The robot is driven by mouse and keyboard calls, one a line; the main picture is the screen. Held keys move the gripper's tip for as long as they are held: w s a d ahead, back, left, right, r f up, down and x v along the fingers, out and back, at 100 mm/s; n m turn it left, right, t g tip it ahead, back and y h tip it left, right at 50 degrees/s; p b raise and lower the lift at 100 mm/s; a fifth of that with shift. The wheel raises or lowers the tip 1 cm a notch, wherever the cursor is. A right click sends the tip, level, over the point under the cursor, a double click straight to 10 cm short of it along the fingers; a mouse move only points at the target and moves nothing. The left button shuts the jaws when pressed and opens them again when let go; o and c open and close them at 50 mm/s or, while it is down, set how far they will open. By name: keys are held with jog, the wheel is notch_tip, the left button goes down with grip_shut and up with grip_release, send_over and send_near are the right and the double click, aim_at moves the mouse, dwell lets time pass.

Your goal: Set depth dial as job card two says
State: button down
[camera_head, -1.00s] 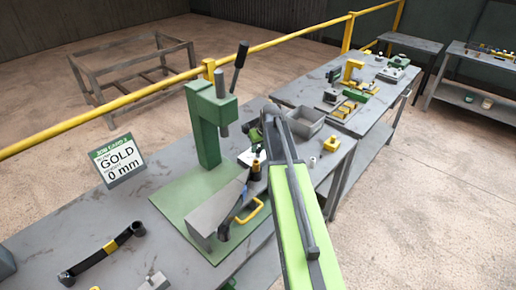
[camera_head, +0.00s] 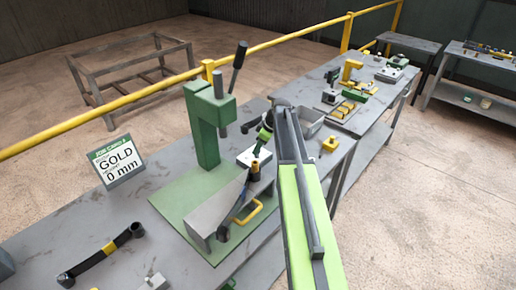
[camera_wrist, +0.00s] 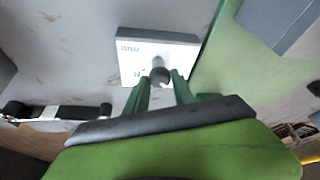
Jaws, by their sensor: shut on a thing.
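The job card (camera_head: 117,160) stands at the left of the bench and reads GOLD, 0 mm, under a green header. The depth dial is a pale block (camera_wrist: 136,52) with small dark marks and a round grey knob (camera_wrist: 160,74). In the head view the pale block (camera_head: 245,157) lies beside the green press. My gripper (camera_wrist: 161,80) is shut on the knob, one green finger on each side. In the head view my gripper (camera_head: 260,146) is over the block, and my arm partly covers the area. The dial's setting is too small to read.
The green press (camera_head: 205,130) with a dark lever stands on a green base plate (camera_head: 185,212). A grey wedge-shaped piece and a yellow handle (camera_head: 249,213) are in front. A black bar (camera_head: 100,256) lies at the bench's front left. A grey bin (camera_head: 311,121) is behind my arm.

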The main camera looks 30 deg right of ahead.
jog(key=shift+a+n, duration=0.1)
jog(key=shift+n, duration=0.2)
dwell(0.4)
jog(key=c, duration=1.1)
grip_release()
jog(key=shift+o, duration=0.2)
jog(key=shift+r, duration=0.1)
jog(key=p+v, duration=1.6)
jog(key=v, duration=0.1)
jog(key=shift+d+r, duration=0.15)
jog(key=shift+d, duration=0.1)
jog(key=shift+w, duration=0.1)
